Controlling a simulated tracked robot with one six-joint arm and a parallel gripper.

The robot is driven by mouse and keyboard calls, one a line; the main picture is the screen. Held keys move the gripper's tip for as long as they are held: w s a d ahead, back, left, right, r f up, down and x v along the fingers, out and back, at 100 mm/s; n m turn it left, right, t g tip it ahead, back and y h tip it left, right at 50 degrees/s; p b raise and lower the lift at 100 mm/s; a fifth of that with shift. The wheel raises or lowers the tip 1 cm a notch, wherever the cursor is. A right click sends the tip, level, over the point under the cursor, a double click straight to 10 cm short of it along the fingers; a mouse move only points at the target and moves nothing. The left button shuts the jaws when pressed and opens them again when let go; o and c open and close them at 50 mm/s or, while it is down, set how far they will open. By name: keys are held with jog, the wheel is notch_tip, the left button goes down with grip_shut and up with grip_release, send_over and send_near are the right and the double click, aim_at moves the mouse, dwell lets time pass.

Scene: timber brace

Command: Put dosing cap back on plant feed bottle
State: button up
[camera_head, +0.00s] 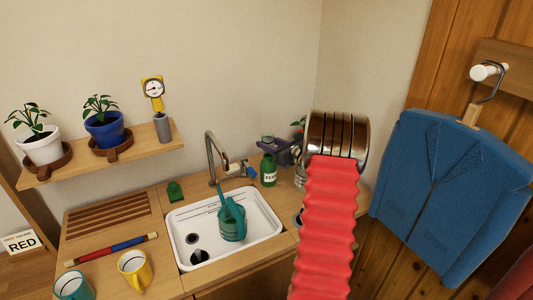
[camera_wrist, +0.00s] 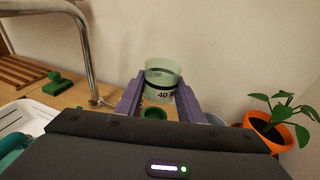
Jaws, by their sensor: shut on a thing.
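The plant feed bottle (camera_head: 268,172) is green with a white label and stands upright on the counter right of the sink's back corner. In the wrist view its green top (camera_wrist: 153,113) shows below the dosing cap. The dosing cap (camera_wrist: 162,82) is a clear, greenish cup with a dark band and the mark "40". My gripper (camera_wrist: 161,92) has its purple fingers shut on the cap's two sides. In the head view the cap (camera_head: 267,140) is above the bottle, and my gripper (camera_head: 275,146) reaches it from the right. Whether cap and bottle touch is not clear.
The tap (camera_head: 212,155) rises left of the bottle. A green watering can (camera_head: 232,220) stands in the white sink (camera_head: 183,240). An orange-potted plant (camera_wrist: 270,133) is right of my gripper. A green block-like item (camera_head: 174,191) lies left of the tap.

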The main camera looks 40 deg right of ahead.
aim_at(268, 155)
jog(key=shift+f, duration=1.85)
jog(key=o, duration=1.2)
jog(key=shift+f, duration=0.1)
jog(key=shift+c, duration=0.2)
